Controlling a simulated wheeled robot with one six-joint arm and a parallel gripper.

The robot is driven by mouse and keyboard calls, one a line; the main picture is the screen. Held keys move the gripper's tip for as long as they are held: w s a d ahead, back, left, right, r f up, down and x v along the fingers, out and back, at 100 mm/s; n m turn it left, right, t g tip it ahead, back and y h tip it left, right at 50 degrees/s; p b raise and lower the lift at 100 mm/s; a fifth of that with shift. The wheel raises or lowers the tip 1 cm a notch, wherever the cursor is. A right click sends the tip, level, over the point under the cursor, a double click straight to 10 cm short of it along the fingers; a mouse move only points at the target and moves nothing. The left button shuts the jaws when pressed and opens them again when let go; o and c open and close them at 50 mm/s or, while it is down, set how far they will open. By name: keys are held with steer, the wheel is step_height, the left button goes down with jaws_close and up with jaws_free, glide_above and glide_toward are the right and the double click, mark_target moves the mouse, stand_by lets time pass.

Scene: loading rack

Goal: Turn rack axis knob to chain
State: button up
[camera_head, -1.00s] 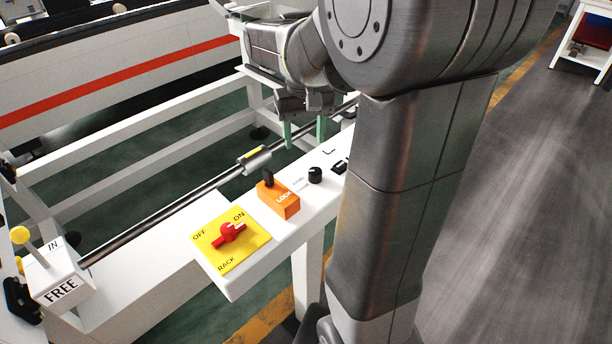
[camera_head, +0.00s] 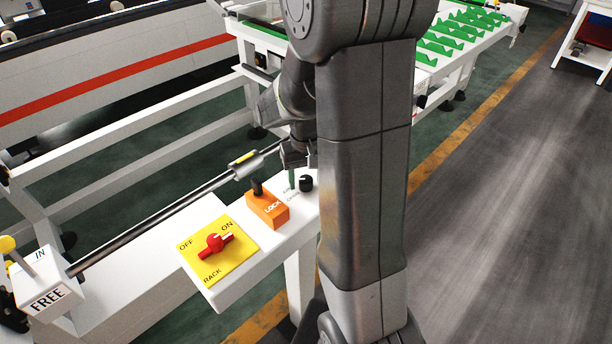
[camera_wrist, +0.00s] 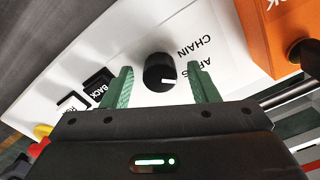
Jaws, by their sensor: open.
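The rack axis knob (camera_wrist: 160,72) is a round black knob with a white pointer line, on a white panel (camera_wrist: 140,30). In the wrist view it sits between the two green fingers of my gripper (camera_wrist: 160,85), which are apart. The pointer line points toward the right finger, near the lettering that starts with "A"; the word CHAIN (camera_wrist: 194,48) is beside it. In the head view the knob (camera_head: 306,183) is just right of my gripper (camera_head: 292,180), which is partly hidden by my arm.
An orange LOCK block (camera_head: 268,208) with a black lever stands close to the knob. A yellow RACK plate (camera_head: 222,262) with a red switch is at the panel's near end. A black BACK switch (camera_wrist: 99,84) is left of the knob. A steel rod (camera_head: 170,216) runs behind.

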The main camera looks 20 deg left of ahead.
steer(key=c, duration=1)
steer(key=n+b, duration=0.1)
steer(key=n, duration=0.2)
steer(key=shift+n, duration=0.3)
steer(key=n, duration=0.4)
steer(key=shift+n, duration=0.3)
steer(key=o, duration=1)
